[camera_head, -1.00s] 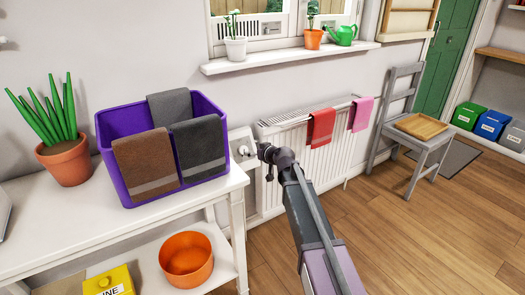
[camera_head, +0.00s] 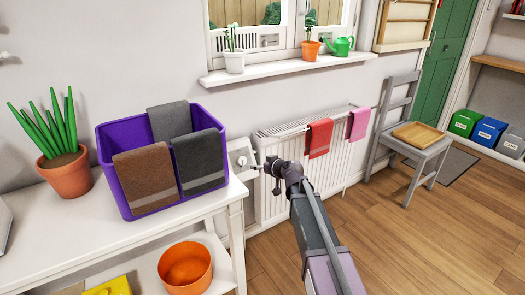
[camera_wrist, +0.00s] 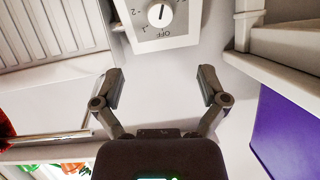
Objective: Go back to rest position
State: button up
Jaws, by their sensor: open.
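My gripper (camera_wrist: 160,88) is open and empty in the wrist view, its two fingers spread apart. It faces a white wall panel with a round dial (camera_wrist: 160,14) marked with numbers and OFF. A gap shows between the fingertips and the panel. In the head view my arm reaches up from the bottom, and my gripper (camera_head: 268,168) is near the wall control box (camera_head: 241,156), between the white table and the radiator. The fingers are small and partly hidden in that view.
A white table (camera_head: 120,226) holds a purple bin (camera_head: 150,204) with towels and a potted plant (camera_head: 64,172). A radiator (camera_head: 285,150) carries a red towel (camera_head: 319,138) and a pink towel (camera_head: 359,123). A grey chair (camera_head: 420,155) stands right.

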jog(key=s+d+f+m+g+h, duration=0.2)
jog(key=s+d+f+g+h, duration=0.15)
jog(key=s+d, duration=0.55)
jog(key=s+d+f+m+g+h, duration=0.2)
jog(key=s+d+f+g, duration=0.2)
jog(key=s, duration=0.8)
jog(key=s+d+f+m+g+h, duration=0.25)
jog(key=s+d, duration=0.45)
jog(key=s, duration=0.4)
notch_tip(320, 180, up, 32)
jog(key=p, duration=3.3)
jog(key=shift+w+a+f+g, duration=0.15)
jog(key=shift+w+f+g, duration=0.1)
jog(key=shift+w+g, duration=0.05)
